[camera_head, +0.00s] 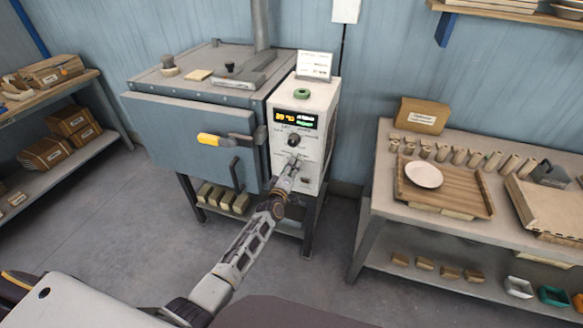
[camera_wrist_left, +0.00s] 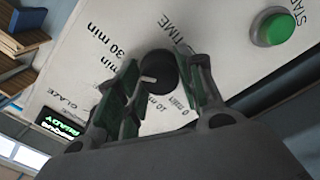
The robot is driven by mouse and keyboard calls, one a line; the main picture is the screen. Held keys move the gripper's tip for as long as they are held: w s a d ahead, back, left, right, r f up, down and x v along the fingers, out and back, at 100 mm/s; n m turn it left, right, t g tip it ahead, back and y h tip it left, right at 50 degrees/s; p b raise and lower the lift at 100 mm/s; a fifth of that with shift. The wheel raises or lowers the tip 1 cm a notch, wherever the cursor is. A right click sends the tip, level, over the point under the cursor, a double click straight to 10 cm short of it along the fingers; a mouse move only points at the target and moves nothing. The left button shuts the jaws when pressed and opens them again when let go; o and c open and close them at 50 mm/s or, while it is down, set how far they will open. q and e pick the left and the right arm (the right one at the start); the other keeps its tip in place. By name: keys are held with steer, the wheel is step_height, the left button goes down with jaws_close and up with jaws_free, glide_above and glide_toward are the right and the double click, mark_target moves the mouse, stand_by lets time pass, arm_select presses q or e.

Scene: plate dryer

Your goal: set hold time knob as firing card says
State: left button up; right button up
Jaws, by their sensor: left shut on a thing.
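The kiln's white control panel (camera_head: 318,150) faces me. My left gripper (camera_head: 293,166) is at its lower knob. In the left wrist view the black hold time knob (camera_wrist_left: 160,72) sits between the two fingers of my left gripper (camera_wrist_left: 158,88), which is shut on it. The knob's pale pointer (camera_wrist_left: 148,78) is turned towards the left of that view; I cannot tell which mark it meets. Labels of 0, 10 and 30 min show around it, and a finger partly covers another. The firing card (camera_head: 314,66) stands on the control box; its writing is too small to read.
Another black knob (camera_head: 294,138) sits above, below the lit display (camera_head: 296,118). A green START button (camera_wrist_left: 272,28) is near the hold time knob. The kiln door handle (camera_head: 212,140) sticks out to the left. A bench (camera_head: 384,180) with a plate (camera_head: 424,174) stands right.

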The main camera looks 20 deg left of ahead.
arm_select(q)
steer(key=shift+m, duration=0.5)
steer(key=shift+f, duration=0.1)
steer(key=o, duration=1)
steer(key=shift+o, duration=0.2)
steer(key=s, duration=1.2)
steer(key=shift+a, duration=0.2)
stand_by(0.5)
